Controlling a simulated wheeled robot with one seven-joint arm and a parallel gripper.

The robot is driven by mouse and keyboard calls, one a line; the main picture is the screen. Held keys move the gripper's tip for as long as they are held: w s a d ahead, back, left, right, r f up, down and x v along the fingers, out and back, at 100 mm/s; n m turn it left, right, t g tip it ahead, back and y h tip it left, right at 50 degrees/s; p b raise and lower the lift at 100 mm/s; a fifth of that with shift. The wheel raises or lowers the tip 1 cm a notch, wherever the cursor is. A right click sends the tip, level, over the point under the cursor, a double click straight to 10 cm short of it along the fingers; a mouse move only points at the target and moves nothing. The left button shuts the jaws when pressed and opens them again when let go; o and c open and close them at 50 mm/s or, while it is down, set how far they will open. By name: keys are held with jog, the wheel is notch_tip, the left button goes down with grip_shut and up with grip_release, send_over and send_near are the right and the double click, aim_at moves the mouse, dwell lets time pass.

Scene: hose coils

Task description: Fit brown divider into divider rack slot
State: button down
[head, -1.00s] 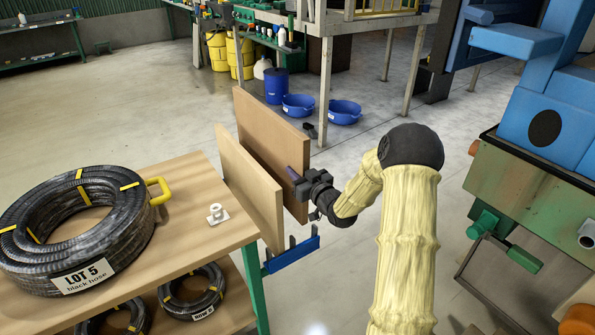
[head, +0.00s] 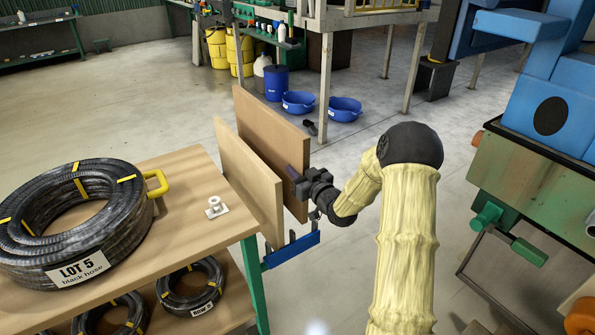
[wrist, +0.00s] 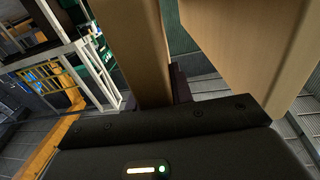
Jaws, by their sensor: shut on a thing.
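The brown divider (head: 268,130) is an upright flat board, also seen in the wrist view (wrist: 140,45). My gripper (head: 297,178) is shut on its right edge in the head view. A paler board (head: 248,178) stands upright beside it, nearer the table, with a gap between them; it fills the upper right of the wrist view (wrist: 250,45). The blue divider rack (head: 292,250) is low beside the table's end, with upright prongs. The paler board hides part of the brown divider. Whether the brown divider's lower edge touches the rack cannot be told.
The wooden table (head: 170,215) at left holds a large black hose coil (head: 70,230) and a small white fitting (head: 216,208). Smaller coils lie on its lower shelf. A green machine (head: 540,190) stands at right. Blue tubs (head: 344,110) are on the floor behind.

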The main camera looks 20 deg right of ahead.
dwell(0.4)
jog(key=shift+f+b, duration=2.5)
jog(key=shift+f, duration=0.45)
jog(key=shift+f+b, duration=1.7)
jog(key=shift+f, duration=0.45)
jog(key=c, duration=1.1)
grip_release()
jog(key=shift+c, duration=0.2)
jog(key=shift+s+d, duration=0.1)
jog(key=v, duration=1.7)
jog(key=shift+p, duration=0.3)
